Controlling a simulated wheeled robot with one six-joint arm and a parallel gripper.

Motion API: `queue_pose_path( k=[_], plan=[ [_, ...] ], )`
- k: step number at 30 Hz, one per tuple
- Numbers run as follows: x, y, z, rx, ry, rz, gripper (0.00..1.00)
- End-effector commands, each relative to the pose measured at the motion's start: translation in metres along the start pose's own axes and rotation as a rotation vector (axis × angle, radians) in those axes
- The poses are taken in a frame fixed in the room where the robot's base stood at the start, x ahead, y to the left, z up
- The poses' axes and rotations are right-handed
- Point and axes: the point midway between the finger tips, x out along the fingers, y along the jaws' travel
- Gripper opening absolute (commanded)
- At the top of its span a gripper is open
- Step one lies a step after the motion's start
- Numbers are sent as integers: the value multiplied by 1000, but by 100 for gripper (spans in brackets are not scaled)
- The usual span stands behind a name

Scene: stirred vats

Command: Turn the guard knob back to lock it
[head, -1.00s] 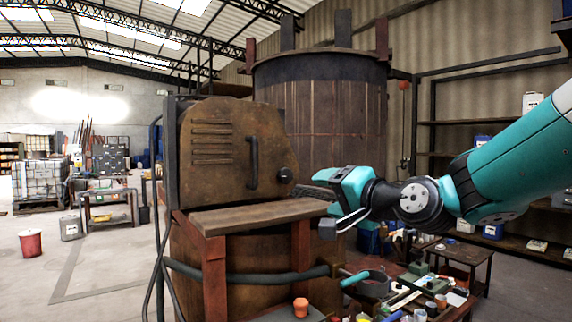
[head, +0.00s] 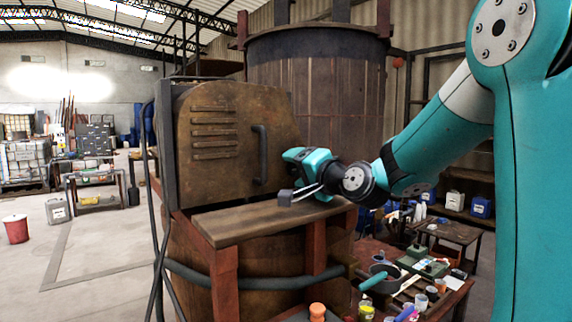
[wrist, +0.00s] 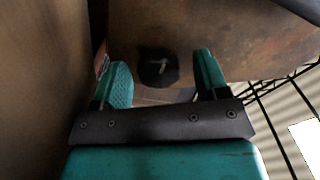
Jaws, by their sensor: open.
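The guard (head: 225,165) is a rusty brown cover with raised slats and a dark vertical handle (head: 260,155). In the head view the knob is hidden behind my gripper (head: 300,156), which is up against the guard's right side. In the wrist view my gripper (wrist: 163,72) is open, with a teal finger on each side of the knob. Nothing is held. I cannot tell whether the fingers touch the knob.
A wooden ledge (head: 265,220) runs below the guard. A large dark vat (head: 320,100) stands behind. A low table at lower right holds a pan (head: 383,277), jars and tools. An orange-topped object (head: 317,311) is at the bottom. Open floor lies to the left.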

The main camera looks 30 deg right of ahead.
Motion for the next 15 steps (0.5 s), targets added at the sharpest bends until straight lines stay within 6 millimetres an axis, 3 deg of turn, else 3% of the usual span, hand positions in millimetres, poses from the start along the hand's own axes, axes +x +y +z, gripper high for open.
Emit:
queue_pose_path(
  k=[11,15],
  plan=[
    [0,5,-8,0,13,7,68],
    [0,5,-8,0,13,7,40]
  ],
)
